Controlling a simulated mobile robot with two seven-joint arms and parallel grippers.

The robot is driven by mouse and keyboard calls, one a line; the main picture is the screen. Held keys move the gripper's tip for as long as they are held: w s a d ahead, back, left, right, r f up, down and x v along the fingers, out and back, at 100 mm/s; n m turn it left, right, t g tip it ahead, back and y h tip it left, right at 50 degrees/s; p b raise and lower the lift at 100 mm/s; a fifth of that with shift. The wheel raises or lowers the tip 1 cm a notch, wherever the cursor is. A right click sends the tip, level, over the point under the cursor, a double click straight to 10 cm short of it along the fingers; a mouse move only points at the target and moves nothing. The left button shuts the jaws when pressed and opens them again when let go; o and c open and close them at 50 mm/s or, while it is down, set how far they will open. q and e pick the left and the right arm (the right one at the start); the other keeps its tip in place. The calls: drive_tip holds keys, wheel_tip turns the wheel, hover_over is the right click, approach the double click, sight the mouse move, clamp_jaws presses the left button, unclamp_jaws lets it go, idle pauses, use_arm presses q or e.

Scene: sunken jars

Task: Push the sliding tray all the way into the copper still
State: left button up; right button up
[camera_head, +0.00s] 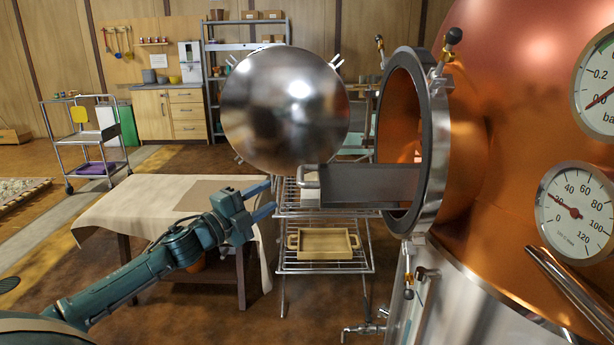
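The copper still (500,90) fills the right side of the head view, and its round opening with a thick metal rim (437,150) faces left. The sliding tray (365,185) is a dark grey metal slab that sticks out of this opening to the left; its inner end is hidden inside. A bent metal handle (308,176) is on its outer left end. My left gripper (267,200) is left of the handle, with its two blue fingers apart and nothing between them. It appears clear of the tray. My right gripper is not in view.
A round polished door (285,108) hangs above and left of the tray. A metal rack (325,262) holding a wooden tray (324,246) stands below. A cloth-covered table (150,205) is behind my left arm. Clamp knobs (453,36) stick out around the rim.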

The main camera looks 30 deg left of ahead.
sight(301, 173)
use_arm(q)
drive_tip(key=p+x, duration=0.2)
drive_tip(key=x, duration=0.9)
drive_tip(key=shift+w, duration=0.35)
drive_tip(key=shift+c, duration=0.4)
clamp_jaws()
